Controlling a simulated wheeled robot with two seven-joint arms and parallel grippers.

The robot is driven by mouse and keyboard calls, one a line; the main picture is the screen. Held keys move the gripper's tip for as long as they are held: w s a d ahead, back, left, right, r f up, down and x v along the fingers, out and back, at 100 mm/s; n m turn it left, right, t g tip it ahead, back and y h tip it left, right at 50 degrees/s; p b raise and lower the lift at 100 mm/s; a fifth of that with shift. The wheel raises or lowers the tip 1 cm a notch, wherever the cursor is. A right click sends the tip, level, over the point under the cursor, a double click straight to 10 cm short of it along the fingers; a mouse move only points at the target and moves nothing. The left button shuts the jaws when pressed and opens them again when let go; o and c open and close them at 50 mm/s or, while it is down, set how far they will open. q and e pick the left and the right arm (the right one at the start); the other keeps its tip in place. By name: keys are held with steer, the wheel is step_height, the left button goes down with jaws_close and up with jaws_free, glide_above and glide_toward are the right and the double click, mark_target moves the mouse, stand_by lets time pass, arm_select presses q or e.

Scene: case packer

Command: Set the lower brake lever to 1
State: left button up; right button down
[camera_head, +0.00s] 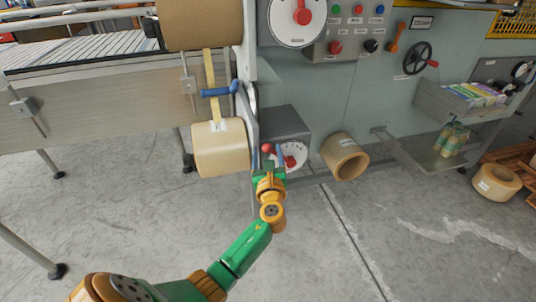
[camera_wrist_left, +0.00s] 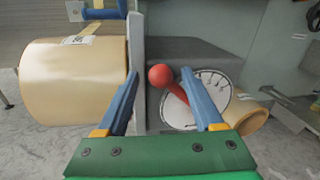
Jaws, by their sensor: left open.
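The lower brake lever is a red arm with a red ball knob (camera_head: 267,148) in front of a white round dial (camera_head: 299,150) on a grey housing. In the wrist view the knob (camera_wrist_left: 160,76) appears between my fingertips, with space on both sides. The lever slants from the knob down and right, toward the dial (camera_wrist_left: 215,82). The right finger hides part of the dial, and its marks are too small to read. My left gripper (camera_head: 268,159) is open and empty at the lever; its blue fingers also show in the wrist view (camera_wrist_left: 159,75). My right gripper is out of view.
A tape roll (camera_head: 222,148) hangs close left of the gripper, beside a grey plate (camera_wrist_left: 138,75). Another roll (camera_head: 345,156) lies right of the dial. Above is a larger dial with a red lever (camera_head: 302,15). The floor in front is clear.

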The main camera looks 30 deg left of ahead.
arm_select(q)
steer(key=shift+d, duration=0.15)
jaws_close()
stand_by(1.3)
